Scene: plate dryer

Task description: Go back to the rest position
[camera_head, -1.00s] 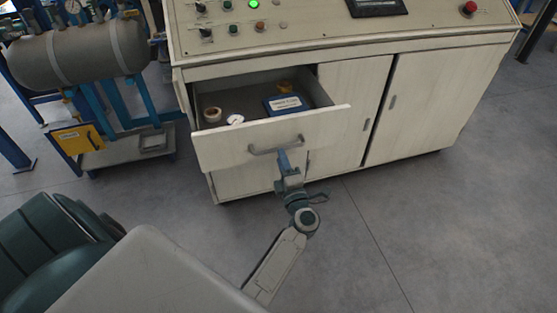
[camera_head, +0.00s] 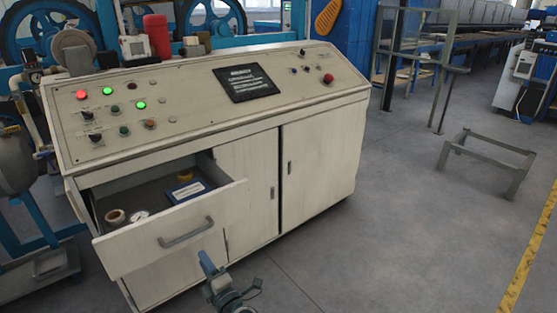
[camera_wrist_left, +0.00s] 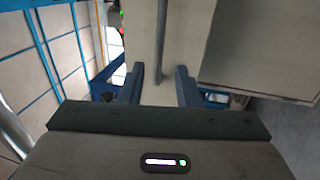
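My left gripper (camera_head: 207,263) is in front of the pulled-out drawer (camera_head: 225,206) of the beige control cabinet, just below its grey handle (camera_head: 186,233). In the left wrist view its two blue fingers (camera_wrist_left: 158,78) stand apart, with nothing held between them. The handle (camera_wrist_left: 161,40) shows beyond the fingertips, in line with the gap, against the pale drawer front (camera_wrist_left: 184,40); it seems clear of the fingers. My right gripper is in neither view.
A low metal frame (camera_head: 487,163) stands on the right. The grey floor between is clear.

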